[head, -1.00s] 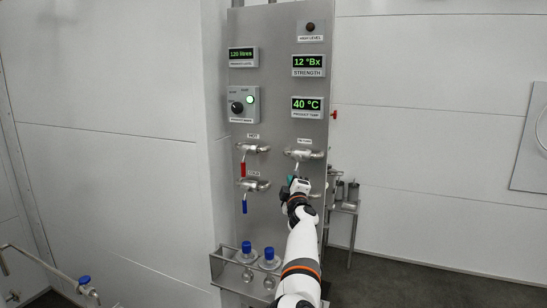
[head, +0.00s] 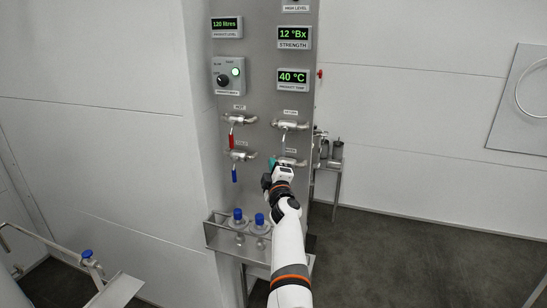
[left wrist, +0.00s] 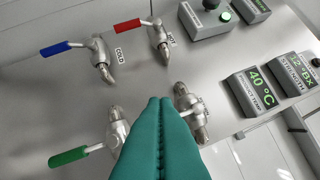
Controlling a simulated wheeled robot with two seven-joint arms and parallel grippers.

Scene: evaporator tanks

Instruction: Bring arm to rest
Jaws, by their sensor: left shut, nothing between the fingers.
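My left gripper (head: 272,162) is in front of the steel panel (head: 262,75), near the lower right valve. Its teal fingers (left wrist: 160,125) are pressed together and empty in the left wrist view. The upper right valve (head: 291,125) has a handle hanging down; it shows at the right of the fingers in the left wrist view (left wrist: 190,108), partly hidden by them. The lower right valve (head: 291,161) is partly hidden by my gripper. A green handle (left wrist: 68,157) shows left of the fingers. My right gripper is in neither view.
A red-handled hot valve (head: 232,140) and a blue-handled cold valve (head: 235,174) are at the panel's left. Blue-capped bottles (head: 238,216) stand in a rack (head: 212,238) below. A small steel stand (head: 335,165) is to the right. The floor (head: 420,235) at right is clear.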

